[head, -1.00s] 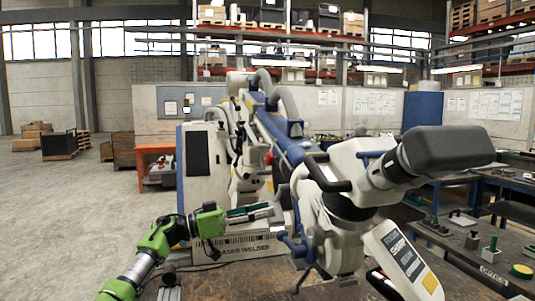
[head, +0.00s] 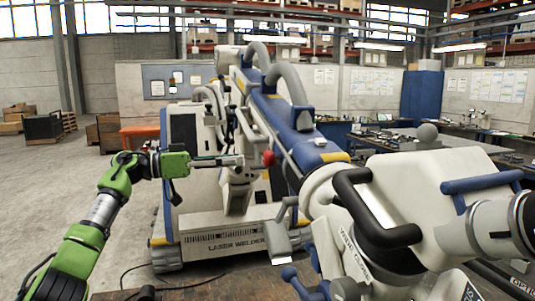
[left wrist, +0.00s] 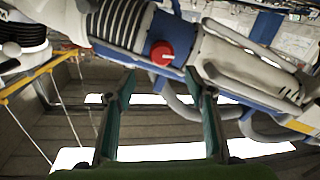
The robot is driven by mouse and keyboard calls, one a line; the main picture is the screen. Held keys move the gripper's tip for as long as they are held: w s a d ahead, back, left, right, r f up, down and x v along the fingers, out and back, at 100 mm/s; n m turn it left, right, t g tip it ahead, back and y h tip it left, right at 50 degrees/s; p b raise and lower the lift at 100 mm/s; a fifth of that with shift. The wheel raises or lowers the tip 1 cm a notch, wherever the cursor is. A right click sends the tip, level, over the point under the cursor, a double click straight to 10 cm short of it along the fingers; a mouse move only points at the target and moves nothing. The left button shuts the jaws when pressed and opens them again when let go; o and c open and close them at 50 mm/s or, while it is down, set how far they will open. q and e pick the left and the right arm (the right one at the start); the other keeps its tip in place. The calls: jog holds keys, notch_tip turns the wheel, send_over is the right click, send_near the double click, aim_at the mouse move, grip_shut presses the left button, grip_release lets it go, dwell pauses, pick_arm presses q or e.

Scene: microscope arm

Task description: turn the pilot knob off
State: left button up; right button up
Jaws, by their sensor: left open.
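The red knob (head: 268,158) sits on the side of the laser welder's long blue and white arm (head: 290,140), near the middle of the head view. I take it to be the pilot knob. My left gripper (head: 241,160) points right toward it, with its tips a short way left of the knob in the picture. In the left wrist view the red knob (left wrist: 162,53) shows just beyond and between the two open fingertips (left wrist: 160,76), with nothing between the fingers. I cannot tell its turned position. My right gripper is not in view.
The white welder cabinet (head: 192,150) stands behind my left gripper. The welder's head with a black handle (head: 375,225) fills the lower right. A dark tabletop edge (head: 130,294) and a cable lie at the bottom. Open floor (head: 50,180) is at the left.

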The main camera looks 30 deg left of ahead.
aim_at(264, 157)
pick_arm(q)
jog(key=p+x, duration=0.3)
jog(key=x, duration=0.6)
jog(key=shift+w, duration=0.3)
jog(key=shift+w+d, duration=0.15)
jog(key=shift+d, duration=0.1)
jog(key=shift+w+f, duration=0.15)
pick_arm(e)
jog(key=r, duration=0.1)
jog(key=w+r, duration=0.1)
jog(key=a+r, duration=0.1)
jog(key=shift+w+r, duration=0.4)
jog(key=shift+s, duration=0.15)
pick_arm(q)
jog(key=c, duration=1.1)
